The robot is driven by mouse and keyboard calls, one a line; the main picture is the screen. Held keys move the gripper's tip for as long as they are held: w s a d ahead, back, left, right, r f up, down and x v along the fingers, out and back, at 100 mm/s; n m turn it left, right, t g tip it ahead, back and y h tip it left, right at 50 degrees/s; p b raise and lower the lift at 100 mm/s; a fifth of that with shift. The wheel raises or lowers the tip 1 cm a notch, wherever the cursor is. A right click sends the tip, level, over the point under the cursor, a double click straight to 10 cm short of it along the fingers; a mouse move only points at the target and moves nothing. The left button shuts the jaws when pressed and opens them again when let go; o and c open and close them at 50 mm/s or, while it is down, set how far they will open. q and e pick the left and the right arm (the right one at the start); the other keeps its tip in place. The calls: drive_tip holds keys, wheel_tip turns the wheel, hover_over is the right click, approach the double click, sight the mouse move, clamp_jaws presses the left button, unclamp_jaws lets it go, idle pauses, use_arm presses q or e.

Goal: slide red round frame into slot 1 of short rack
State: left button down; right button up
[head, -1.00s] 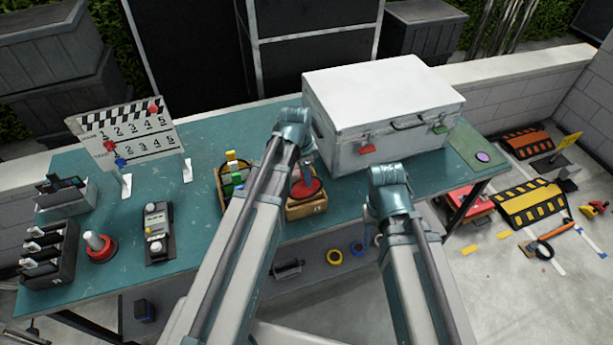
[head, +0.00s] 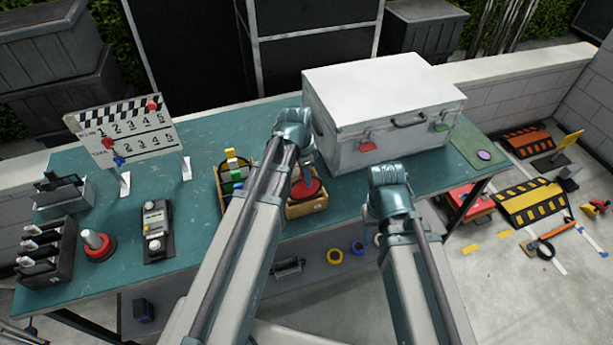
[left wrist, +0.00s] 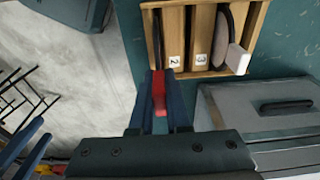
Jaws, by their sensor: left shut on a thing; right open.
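My left gripper (left wrist: 158,98) is shut on the red tab of the red round frame (head: 307,189). In the head view the red ring shows around a dark disc at the front of the wooden short rack (head: 308,206), partly behind my left arm. In the left wrist view the short rack (left wrist: 257,30) shows labels 2 and 3. The red tab (left wrist: 158,90) lines up with the leftmost visible slot; its label is hidden, and how deep the frame sits I cannot tell. Another frame with a white tab (left wrist: 238,60) stands in the rack. My right gripper (left wrist: 22,145) is open and empty.
A large silver case (head: 385,95) stands right behind the rack. A remote-like box (head: 156,230), a red-based knob (head: 97,245) and a clapperboard (head: 122,130) are further left. Bare teal tabletop lies between.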

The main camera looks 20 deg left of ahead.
use_arm(q)
drive_tip(key=shift+f, duration=0.2)
idle(0.5)
drive_tip(key=b, duration=0.5)
hover_over(308, 198)
drive_tip(key=shift+a+f, duration=0.15)
drive_tip(key=shift+f, duration=1.15)
drive_tip(key=shift+a+f, duration=0.1)
drive_tip(key=shift+f, duration=1.15)
drive_tip(key=c, duration=0.8)
unclamp_jaws()
drive_tip(key=r+p, duration=0.4)
drive_tip(key=a+r+p, duration=0.1)
drive_tip(key=r+p, duration=0.4)
drive_tip(key=s+r+p, duration=0.1)
drive_tip(key=r+p, duration=0.3)
drive_tip(key=r, duration=0.1)
drive_tip(key=shift+a, duration=0.15)
drive_tip(key=shift+f, duration=0.1)
